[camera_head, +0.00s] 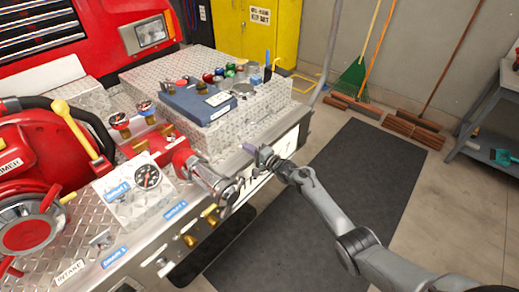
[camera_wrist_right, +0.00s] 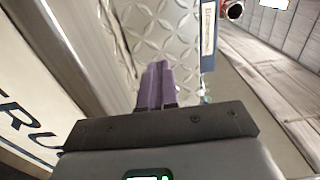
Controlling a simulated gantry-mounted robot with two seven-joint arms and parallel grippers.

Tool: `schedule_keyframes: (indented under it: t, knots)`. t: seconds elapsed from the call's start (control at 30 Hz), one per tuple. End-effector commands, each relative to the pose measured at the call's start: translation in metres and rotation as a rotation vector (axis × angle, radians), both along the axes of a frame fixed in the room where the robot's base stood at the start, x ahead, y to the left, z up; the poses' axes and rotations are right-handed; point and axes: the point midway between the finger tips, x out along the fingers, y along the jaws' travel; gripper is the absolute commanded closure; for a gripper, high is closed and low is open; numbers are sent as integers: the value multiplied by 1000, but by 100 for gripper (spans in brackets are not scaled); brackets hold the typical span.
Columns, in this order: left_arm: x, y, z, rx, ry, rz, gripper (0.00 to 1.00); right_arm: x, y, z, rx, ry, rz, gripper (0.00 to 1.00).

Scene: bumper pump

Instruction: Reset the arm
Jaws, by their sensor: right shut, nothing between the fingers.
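My right gripper (camera_head: 250,149) reaches in from the lower right in the head view. Its purple fingers are shut with nothing between them, beside the front edge of the truck bumper (camera_head: 237,165). In the right wrist view the closed purple fingers (camera_wrist_right: 155,86) point toward the bumper's diamond-plate top (camera_wrist_right: 160,30). I cannot tell whether they touch it. My left gripper is not in view.
A dark mat (camera_head: 365,170) lies on the floor. Brooms lean at the back wall, and a grey workbench (camera_head: 490,105) stands right.

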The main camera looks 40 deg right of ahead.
Motion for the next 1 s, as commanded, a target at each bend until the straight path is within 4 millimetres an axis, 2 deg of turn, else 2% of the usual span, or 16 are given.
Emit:
schedule_keyframes:
  t: [0.03, 0.2, 0.47, 0.57, 0.67, 0.83, 0.93, 1.0]
  knots:
    - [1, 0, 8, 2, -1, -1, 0, -9, -1, 2, 1, 2, 0, 100]
    - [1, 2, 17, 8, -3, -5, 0, -31, -4, 1, 0, 1, -1, 100]
    - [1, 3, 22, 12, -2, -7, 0, -49, -7, 0, 0, 1, 1, 100]
    - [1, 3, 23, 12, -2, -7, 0, -54, -7, -7, 1, 10, 0, 100]
    - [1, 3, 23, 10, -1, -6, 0, -66, -6, -26, 3, 42, 1, 100]
    - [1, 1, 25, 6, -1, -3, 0, -106, 11, -87, 15, 140, 19, 100]
    - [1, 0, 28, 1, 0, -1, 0, -145, 41, -122, 8, 195, 62, 100]
    - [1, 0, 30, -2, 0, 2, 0, -174, 71, -138, -10, 230, 97, 100]
